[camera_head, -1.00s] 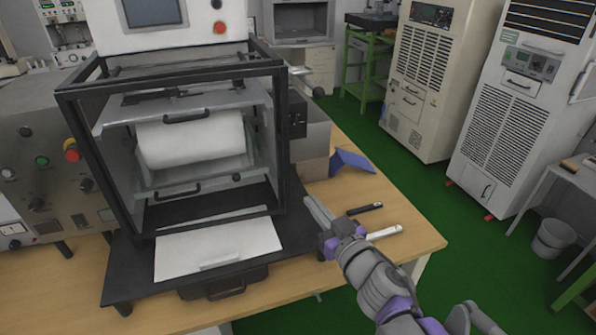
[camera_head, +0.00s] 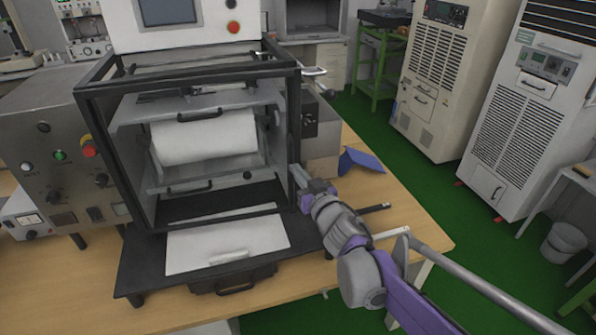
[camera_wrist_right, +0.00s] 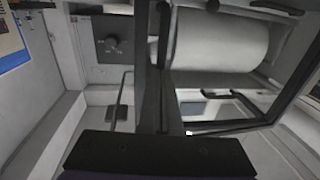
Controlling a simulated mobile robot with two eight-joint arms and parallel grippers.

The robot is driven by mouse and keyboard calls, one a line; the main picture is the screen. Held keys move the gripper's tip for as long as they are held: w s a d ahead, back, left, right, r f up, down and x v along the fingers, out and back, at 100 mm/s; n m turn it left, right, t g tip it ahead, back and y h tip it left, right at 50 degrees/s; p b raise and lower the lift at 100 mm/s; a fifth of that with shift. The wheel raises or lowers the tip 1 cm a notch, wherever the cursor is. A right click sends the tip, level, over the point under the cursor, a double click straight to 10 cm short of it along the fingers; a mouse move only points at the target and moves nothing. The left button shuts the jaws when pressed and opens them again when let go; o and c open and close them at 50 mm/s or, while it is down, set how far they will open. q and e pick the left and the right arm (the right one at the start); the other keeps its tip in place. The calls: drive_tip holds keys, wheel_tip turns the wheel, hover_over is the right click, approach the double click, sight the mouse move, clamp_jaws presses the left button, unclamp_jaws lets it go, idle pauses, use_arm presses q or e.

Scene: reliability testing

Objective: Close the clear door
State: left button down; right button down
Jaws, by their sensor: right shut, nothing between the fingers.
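The machine's black-framed chamber (camera_head: 84,112) stands on the table, with a white roll (camera_head: 203,140) inside. The clear door is hard to tell from its frame. A black-framed clear pane with a dark handle shows at the right of the right wrist view (camera_wrist_right: 222,108), and I cannot tell its exact angle. My right gripper (camera_head: 297,172) is shut and empty, at the chamber's right front post; I cannot tell whether it touches. My left gripper is out of view.
A white sheet (camera_head: 225,240) lies on the black base in front of the chamber. A black pen-like item (camera_head: 374,208) and a blue object (camera_head: 360,160) lie on the table to the right. A control box (camera_head: 55,155) stands left. Tall cabinets (camera_head: 430,85) stand behind the green floor.

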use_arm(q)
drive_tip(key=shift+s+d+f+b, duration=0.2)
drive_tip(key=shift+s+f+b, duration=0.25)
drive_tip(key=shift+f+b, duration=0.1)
use_arm(e)
drive_tip(key=w, duration=0.3)
drive_tip(key=shift+w+a+r, duration=0.1)
drive_tip(key=shift+w+r, duration=0.15)
drive_tip(key=shift+w, duration=0.05)
drive_tip(key=shift+s, duration=0.15)
